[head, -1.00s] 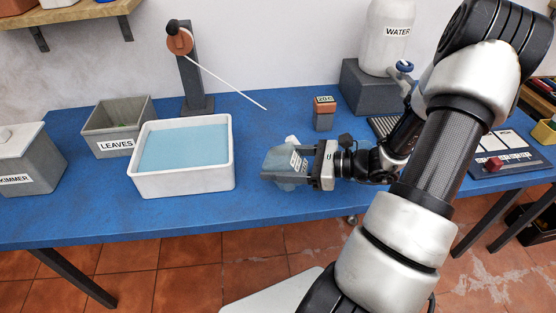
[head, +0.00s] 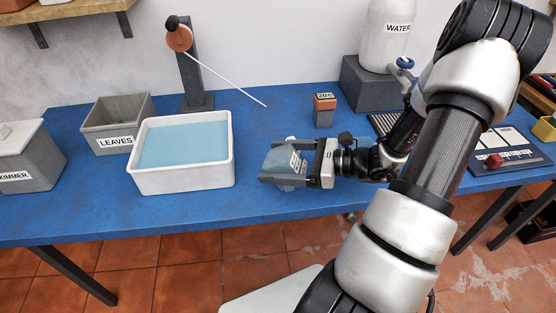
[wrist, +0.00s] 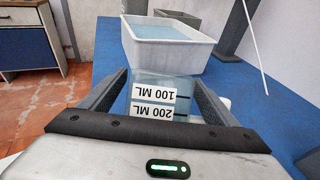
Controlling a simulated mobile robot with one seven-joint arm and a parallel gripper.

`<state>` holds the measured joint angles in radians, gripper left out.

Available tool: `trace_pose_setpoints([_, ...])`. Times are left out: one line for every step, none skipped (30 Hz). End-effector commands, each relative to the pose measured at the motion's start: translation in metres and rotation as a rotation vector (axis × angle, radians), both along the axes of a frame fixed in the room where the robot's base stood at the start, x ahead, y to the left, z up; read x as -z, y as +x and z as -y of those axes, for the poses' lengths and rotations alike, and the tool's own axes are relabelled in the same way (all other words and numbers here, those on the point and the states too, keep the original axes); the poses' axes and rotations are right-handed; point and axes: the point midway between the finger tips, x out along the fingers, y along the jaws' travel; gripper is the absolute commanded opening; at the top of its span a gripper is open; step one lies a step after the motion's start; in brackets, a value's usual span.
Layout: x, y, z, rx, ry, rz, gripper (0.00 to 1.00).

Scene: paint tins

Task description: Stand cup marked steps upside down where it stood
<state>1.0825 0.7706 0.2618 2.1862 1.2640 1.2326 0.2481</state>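The cup marked with steps (head: 279,160) is pale blue-grey and see-through, with white labels. In the wrist view the cup (wrist: 165,82) shows labels reading 100 ML and 200 ML, both upside down, with 100 ML above 200 ML. My gripper (head: 272,164) has one finger on each side of the cup and is shut on it. It lies about level and points left, over the blue table (head: 254,200). The cup looks inverted and somewhat tilted. I cannot tell its exact clearance above the table. The fingers hide part of its sides.
A white basin of blue water (head: 183,184) stands left of the cup. Behind it is a post with a thin white rod (head: 225,83). A small labelled block (head: 324,112) stands behind my gripper. The table is bare between basin and cup.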

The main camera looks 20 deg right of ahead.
Motion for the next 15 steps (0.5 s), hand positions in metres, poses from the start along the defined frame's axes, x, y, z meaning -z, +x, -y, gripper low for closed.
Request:
trace_pose_setpoints([0.0,0.0,0.0,0.0,0.0,0.0,0.83])
trace_pose_setpoints([0.0,0.0,0.0,0.0,0.0,0.0,0.83])
trace_pose_setpoints([0.0,0.0,0.0,0.0,0.0,0.0,0.83])
trace_pose_setpoints([0.0,0.0,0.0,0.0,0.0,0.0,0.83])
trace_pose_setpoints([0.0,0.0,0.0,0.0,0.0,0.0,0.83])
trace_pose_setpoints([0.0,0.0,0.0,0.0,0.0,-0.001,0.83])
trace_pose_setpoints([0.0,0.0,0.0,0.0,0.0,-0.001,0.83])
trace_pose_setpoints([0.0,0.0,0.001,0.0,0.0,-0.001,0.83])
trace_pose_setpoints([0.0,-0.001,0.002,0.001,-0.001,0.0,0.83])
trace_pose_setpoints([-0.001,-0.002,0.003,0.001,-0.001,0.0,0.83])
trace_pose_setpoints([-0.001,-0.004,0.005,0.002,-0.002,-0.001,0.83])
trace_pose_setpoints([-0.003,-0.006,0.009,0.003,-0.002,-0.001,0.83])
trace_pose_setpoints([-0.004,-0.008,0.013,0.004,-0.002,-0.001,0.83])
trace_pose_setpoints([-0.005,-0.012,0.017,0.005,-0.003,-0.001,0.83])
trace_pose_setpoints([-0.007,-0.016,0.023,0.005,-0.003,-0.001,0.83])
